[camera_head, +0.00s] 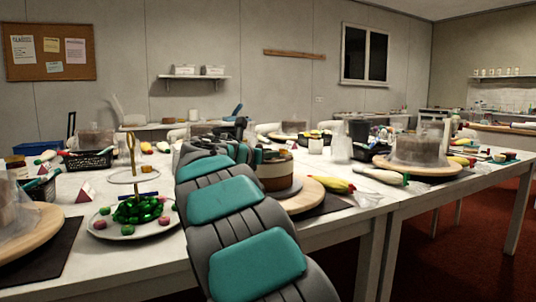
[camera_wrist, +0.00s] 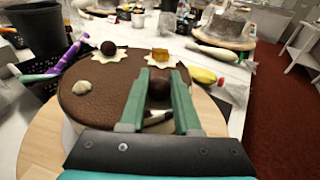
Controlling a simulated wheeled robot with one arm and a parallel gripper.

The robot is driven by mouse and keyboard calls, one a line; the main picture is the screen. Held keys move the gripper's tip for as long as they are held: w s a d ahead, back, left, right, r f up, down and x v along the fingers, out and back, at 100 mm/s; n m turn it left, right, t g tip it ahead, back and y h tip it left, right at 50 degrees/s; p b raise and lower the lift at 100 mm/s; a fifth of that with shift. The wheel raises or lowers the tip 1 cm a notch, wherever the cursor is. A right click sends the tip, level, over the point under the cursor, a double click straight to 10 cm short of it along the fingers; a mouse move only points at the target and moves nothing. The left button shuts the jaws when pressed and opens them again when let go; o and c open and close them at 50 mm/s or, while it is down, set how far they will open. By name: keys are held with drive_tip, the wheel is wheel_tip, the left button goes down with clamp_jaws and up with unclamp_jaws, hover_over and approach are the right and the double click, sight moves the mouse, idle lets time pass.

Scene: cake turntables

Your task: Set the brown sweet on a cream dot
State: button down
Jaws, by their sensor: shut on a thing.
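My gripper (camera_wrist: 158,88) has green fingers closed on a round brown sweet (camera_wrist: 157,91), above the brown-topped cake (camera_wrist: 92,105). Whether the sweet touches the cake is unclear. At the far side of the cake, another brown ball (camera_wrist: 108,48) sits on a cream dot (camera_wrist: 95,57). An amber sweet (camera_wrist: 160,54) appears to sit on a second cream patch, partly behind the fingers. A small bare cream dot (camera_wrist: 82,86) lies left of my gripper. In the head view the cake (camera_head: 275,174) is partly hidden by my arm.
A round wooden board (camera_head: 303,199) carries the cake. A plate (camera_head: 118,231) of green and pink sweets stands left of my arm. A dark container (camera_wrist: 38,27) stands behind.

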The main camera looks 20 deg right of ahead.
drive_tip(key=c, duration=0.6)
unclamp_jaws()
drive_tip(key=shift+s+a+r, duration=0.1)
drive_tip(key=shift+a+r, duration=0.05)
drive_tip(key=shift+r, duration=0.05)
drive_tip(key=v, duration=1.1)
drive_tip(key=shift+s+a+p, duration=0.25)
drive_tip(key=shift+p, duration=0.05)
